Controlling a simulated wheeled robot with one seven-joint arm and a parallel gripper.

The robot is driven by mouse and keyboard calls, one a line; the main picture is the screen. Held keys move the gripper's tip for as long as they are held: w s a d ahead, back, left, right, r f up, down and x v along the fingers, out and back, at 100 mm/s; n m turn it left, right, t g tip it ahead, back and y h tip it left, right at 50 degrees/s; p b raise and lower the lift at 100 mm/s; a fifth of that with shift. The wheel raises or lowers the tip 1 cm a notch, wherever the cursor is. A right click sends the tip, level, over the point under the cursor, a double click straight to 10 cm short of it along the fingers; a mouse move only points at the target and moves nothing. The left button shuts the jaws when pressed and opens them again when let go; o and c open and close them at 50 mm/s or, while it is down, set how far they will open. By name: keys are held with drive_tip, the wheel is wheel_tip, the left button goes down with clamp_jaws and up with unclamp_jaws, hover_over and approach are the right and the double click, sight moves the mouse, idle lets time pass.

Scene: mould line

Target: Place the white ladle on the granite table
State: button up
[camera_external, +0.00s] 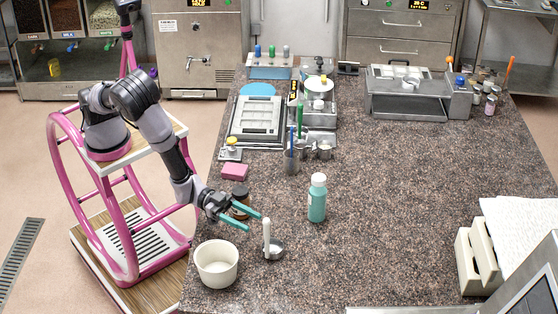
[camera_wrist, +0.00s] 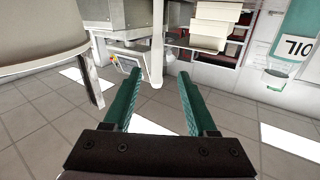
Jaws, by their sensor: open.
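The white ladle (camera_external: 267,234) has an upright white handle and a small metal bowl at its foot. It appears to stand on the granite table (camera_external: 390,220), near the front left edge. My gripper (camera_external: 255,224) is open, its two teal fingers pointing at the handle from the left. The fingertips look close to the handle, but I cannot tell whether they touch it. In the wrist view my gripper (camera_wrist: 160,72) has nothing between its fingers. A pale vertical rod shows just beyond the fingertips there; I cannot tell if it is the ladle's handle.
A white pot (camera_external: 217,278) stands left of the ladle. A teal bottle (camera_external: 317,203) stands behind it to the right. A dark jar (camera_external: 241,196) is partly behind my gripper, and a pink block (camera_external: 235,172) lies farther back.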

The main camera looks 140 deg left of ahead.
drive_tip(key=x, duration=1)
drive_tip(key=shift+w+d+f, duration=0.2)
drive_tip(key=shift+w+f, duration=0.1)
clamp_jaws()
idle(1.0)
